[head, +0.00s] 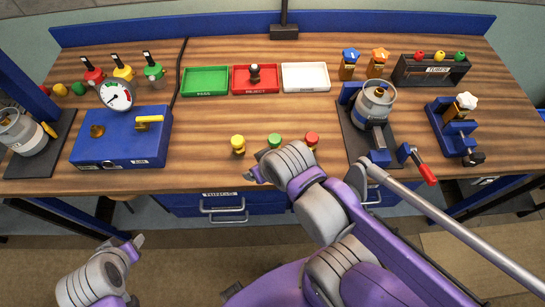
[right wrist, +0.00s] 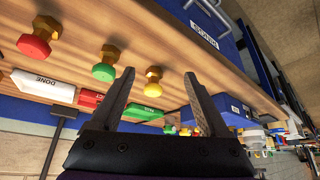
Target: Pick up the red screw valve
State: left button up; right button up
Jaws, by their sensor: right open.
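The red screw valve (head: 312,139) stands on the front part of the wooden table, at the right end of a row with a green valve (head: 275,140) and a yellow valve (head: 238,144). In the right wrist view the red valve (right wrist: 33,46) has a brass stem and lies left of the fingers, apart from them. My right gripper (right wrist: 158,77) is open and empty, with the yellow valve (right wrist: 153,86) seen between its fingers. In the head view the right hand is at the table's front edge. My left gripper (head: 132,262) is low at the left, off the table; its jaw opening is unclear.
Green (head: 205,80), red (head: 255,68) and white (head: 305,66) trays stand behind the valves. A metal canister (head: 373,103) on a stand and a vise (head: 456,130) are to the right. A blue box with a gauge (head: 120,138) is to the left. Bare wood lies between trays and valves.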

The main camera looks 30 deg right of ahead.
aim_at(311, 139)
jog(key=k+z, duration=0.15)
jog(key=z, duration=1.4)
